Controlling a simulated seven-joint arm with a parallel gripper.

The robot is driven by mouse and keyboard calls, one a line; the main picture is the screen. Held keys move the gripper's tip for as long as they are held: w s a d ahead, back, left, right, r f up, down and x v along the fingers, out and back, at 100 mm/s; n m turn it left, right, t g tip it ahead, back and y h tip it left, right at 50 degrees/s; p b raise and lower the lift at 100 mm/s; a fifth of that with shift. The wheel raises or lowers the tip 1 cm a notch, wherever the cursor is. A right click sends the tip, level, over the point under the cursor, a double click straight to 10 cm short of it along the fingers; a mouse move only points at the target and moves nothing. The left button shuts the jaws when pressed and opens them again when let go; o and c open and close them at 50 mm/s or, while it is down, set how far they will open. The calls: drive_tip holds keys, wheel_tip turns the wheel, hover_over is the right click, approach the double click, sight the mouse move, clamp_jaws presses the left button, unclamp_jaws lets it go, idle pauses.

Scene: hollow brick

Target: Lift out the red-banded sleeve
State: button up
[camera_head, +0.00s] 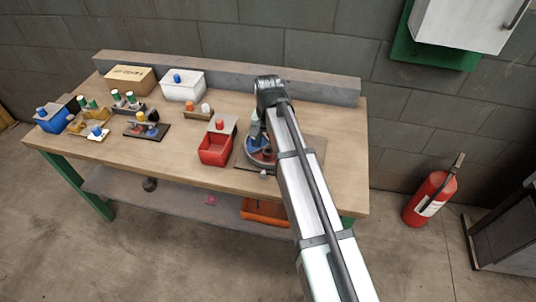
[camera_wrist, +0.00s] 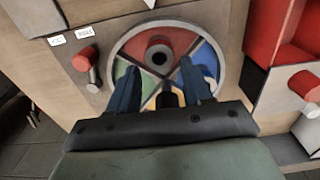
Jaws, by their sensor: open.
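A round dish (camera_wrist: 122,48) with red, green and blue sectors lies under my gripper in the wrist view. A short upright dark reddish sleeve (camera_wrist: 158,55) with a dark central hole stands in its red sector. I cannot make out a clear band on it. My gripper (camera_wrist: 157,75) is open, its two blue fingers apart and nothing visibly held between them. In that picture the sleeve shows just beyond the gap between the fingertips. The fingers hide parts of the lower sectors. In the head view the dish (camera_head: 251,157) is partly hidden by my arm.
A red bin (camera_head: 214,150) stands left of the dish, with a red-topped peg (camera_wrist: 305,85) near it. Another red-topped peg (camera_wrist: 84,60) and two white labels (camera_wrist: 88,31) lie on the dish's other side. Small trays and boxes fill the bench's left; a grey ledge (camera_head: 325,87) runs behind.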

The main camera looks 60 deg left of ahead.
sight(268, 150)
wheel_tip(268, 150, down, 5)
drive_tip(key=shift+s+d, duration=0.1)
drive_tip(key=shift+d, duration=0.05)
drive_tip(key=c, duration=0.8)
drive_tip(key=shift+r, duration=0.2)
